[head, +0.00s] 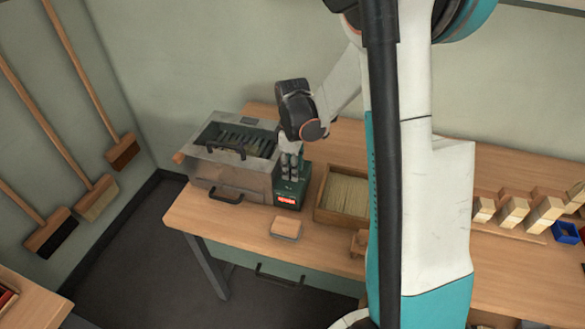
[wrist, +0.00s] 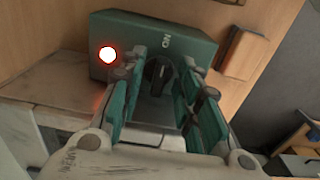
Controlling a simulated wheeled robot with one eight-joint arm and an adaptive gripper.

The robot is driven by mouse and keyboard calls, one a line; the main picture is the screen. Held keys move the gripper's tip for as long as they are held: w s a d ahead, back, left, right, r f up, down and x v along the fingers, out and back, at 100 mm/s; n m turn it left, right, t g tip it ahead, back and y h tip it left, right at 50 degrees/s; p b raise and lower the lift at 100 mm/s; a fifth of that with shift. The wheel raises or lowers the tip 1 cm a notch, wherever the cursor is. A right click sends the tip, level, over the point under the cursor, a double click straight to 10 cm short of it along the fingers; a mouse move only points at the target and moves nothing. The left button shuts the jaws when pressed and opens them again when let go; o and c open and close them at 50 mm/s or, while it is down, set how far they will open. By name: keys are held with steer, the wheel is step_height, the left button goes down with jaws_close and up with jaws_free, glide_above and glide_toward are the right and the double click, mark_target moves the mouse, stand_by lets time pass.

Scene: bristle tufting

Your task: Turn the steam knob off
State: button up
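A dark green control box (head: 290,190) stands on the workbench against the right side of a grey metal case. In the wrist view, the control box (wrist: 120,40) carries a dark knob (wrist: 158,74) on its face. An "ON" label, upside down in this view, sits beside the knob, and a lit red lamp (wrist: 107,54) glows at the left. My gripper (head: 290,168) points down at the box. In the wrist view my gripper (wrist: 165,68) is open, with a finger on either side of the knob. Gaps show beside the knob; I cannot tell any contact.
The grey metal case (head: 235,180) with black handles holds dark bristle pieces. A wooden tray of pale bristles (head: 345,194) lies to the right. A small wooden block (head: 286,228) is near the front edge. Wooden blocks (head: 515,212) and a blue bin (head: 565,232) are farther right.

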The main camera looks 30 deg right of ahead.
jaws_close()
steer(key=shift+m, duration=0.4)
steer(key=m, duration=0.4)
steer(key=shift+a, duration=0.1)
steer(key=m, duration=0.4)
steer(key=shift+a, duration=0.15)
steer(key=m, duration=0.5)
steer(key=shift+a, duration=0.1)
steer(key=shift+a+m+b, duration=0.1)
steer(key=shift+m+b, duration=0.2)
steer(key=shift+m, duration=1.7)
